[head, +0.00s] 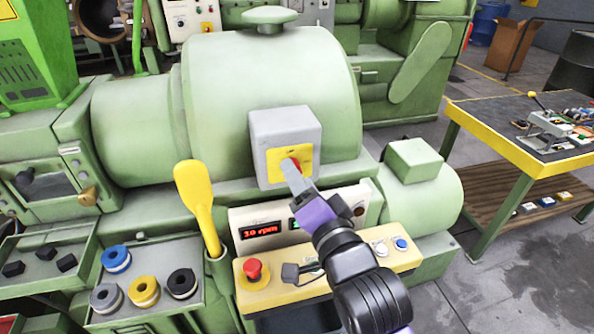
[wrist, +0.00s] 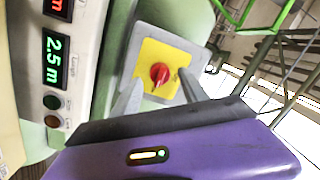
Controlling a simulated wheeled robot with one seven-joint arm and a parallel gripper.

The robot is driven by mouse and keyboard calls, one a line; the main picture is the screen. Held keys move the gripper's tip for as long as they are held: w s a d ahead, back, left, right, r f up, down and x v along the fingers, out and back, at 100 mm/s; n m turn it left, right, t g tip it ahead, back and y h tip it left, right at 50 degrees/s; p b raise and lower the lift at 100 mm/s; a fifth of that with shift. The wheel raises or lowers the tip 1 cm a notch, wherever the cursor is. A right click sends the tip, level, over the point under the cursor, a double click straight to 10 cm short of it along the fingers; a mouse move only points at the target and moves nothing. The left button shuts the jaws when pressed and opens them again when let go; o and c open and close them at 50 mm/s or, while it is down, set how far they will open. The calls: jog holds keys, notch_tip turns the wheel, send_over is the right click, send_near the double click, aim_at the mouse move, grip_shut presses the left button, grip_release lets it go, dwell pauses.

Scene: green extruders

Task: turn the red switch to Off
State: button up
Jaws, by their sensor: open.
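The red switch (head: 293,163) is a round knob on a yellow plate (head: 279,160), set on a grey box (head: 260,127) on the green extruder. It also shows in the wrist view (wrist: 160,74), with a pale pointer mark on its face; the lettering on the plate is too small to read. My gripper (head: 290,170) is at the switch in the head view and partly covers it. In the wrist view its two grey fingers (wrist: 158,96) are spread, one on each side below the knob, with nothing held between them. Whether a finger touches the knob cannot be told.
Below the box is a control panel with a red display (head: 260,230) and a red emergency button (head: 252,270). A yellow scoop (head: 198,195) stands upright left of the box. Colored spools (head: 144,291) lie in a tray. A tool table (head: 500,142) is at right.

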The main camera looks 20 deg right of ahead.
jog(key=shift+w, duration=0.9)
jog(key=shift+c, duration=0.4)
grip_shut()
